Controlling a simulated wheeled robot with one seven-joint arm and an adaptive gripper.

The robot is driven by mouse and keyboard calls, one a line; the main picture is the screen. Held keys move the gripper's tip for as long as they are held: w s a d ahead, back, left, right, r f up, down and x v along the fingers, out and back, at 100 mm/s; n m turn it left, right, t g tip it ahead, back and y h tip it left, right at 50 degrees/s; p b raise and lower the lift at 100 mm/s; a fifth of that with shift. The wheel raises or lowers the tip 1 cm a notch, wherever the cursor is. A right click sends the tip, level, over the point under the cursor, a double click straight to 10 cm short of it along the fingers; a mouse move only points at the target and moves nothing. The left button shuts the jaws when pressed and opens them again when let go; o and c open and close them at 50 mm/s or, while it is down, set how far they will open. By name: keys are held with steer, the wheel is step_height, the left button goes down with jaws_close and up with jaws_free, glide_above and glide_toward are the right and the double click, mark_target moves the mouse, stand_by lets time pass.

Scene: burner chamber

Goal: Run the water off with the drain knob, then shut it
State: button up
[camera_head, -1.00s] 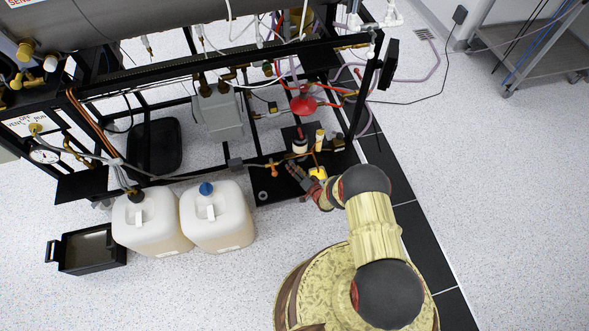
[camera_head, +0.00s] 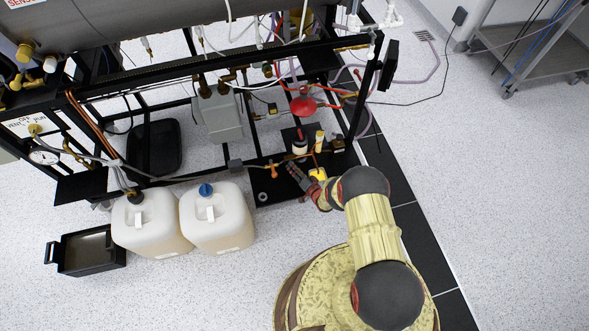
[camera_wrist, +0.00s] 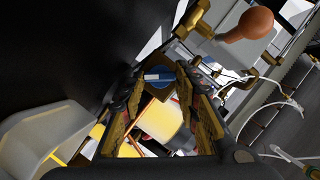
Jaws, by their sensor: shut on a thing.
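A blue knob with a white stripe (camera_wrist: 158,77) sits between my fingertips in the wrist view; it looks like the drain knob. My gripper (camera_wrist: 160,84) is shut on it, with a finger on each side. In the head view my gripper (camera_head: 293,172) is low at the front of the black frame, over the dark lower plate (camera_head: 266,189). The knob is too small and too covered to make out there. I see no water running.
A yellow part (camera_head: 318,174) stands right beside my gripper. An orange fitting (camera_head: 274,169) is to its left, and a red funnel-like part (camera_head: 303,105) is behind. Two white jugs (camera_head: 218,222) and a black bin (camera_head: 88,251) stand at left.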

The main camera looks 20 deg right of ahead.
steer(key=shift+c, duration=1)
steer(key=shift+n, duration=0.3)
steer(key=n+h, duration=0.2)
steer(key=shift+a+r+n+g, duration=0.15)
steer(key=shift+a+n+g, duration=0.05)
steer(key=shift+n+g, duration=0.1)
steer(key=n+h, duration=0.2)
steer(key=n, duration=0.1)
steer(key=shift+a+n+h, duration=0.15)
steer(key=shift+n+h, duration=0.15)
steer(key=o, duration=1.2)
steer(key=shift+c, duration=0.2)
steer(key=v, duration=1.2)
